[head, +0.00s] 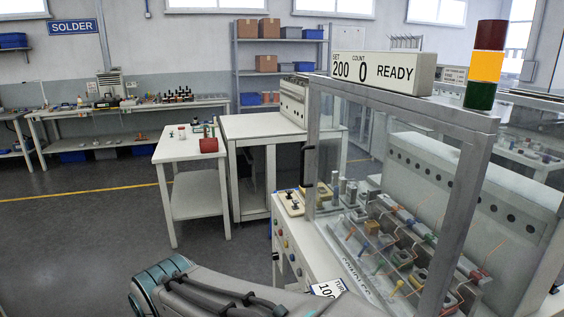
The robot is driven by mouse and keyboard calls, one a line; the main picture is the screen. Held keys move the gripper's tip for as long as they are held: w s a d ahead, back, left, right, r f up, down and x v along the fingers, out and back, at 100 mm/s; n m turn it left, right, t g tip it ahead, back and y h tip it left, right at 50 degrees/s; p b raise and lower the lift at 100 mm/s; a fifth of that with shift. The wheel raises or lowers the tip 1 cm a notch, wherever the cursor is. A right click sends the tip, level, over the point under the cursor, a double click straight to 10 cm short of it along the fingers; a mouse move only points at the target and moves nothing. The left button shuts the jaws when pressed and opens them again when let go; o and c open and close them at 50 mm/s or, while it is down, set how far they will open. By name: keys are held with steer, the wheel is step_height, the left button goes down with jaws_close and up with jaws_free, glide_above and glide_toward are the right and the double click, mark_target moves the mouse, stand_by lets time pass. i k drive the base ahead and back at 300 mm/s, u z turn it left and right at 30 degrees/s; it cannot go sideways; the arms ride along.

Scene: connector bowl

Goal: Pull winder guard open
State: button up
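The winder guard (471,190) is a clear panel box with a grey metal frame on the winder machine at the right of the head view. A black upright handle (308,165) sits on its left frame post. Behind the clear panel I see spindles, coloured spools and wires on the winder bed (385,250). The guard looks shut over the bed, though its right side is cut off by the frame. Part of my arm crosses the bottom of the view, in front of the machine. My gripper is not in view.
A sign reading 200, 0, READY (383,72) and a red, yellow and green light tower (485,65) stand atop the machine. Coloured buttons (287,243) line its front. A white cart (192,165) with a red box stands left. The floor at left is clear.

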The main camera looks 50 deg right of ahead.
mark_target(465, 135)
steer(key=z, duration=0.8)
steer(key=i, duration=1.35)
steer(key=z, duration=0.4)
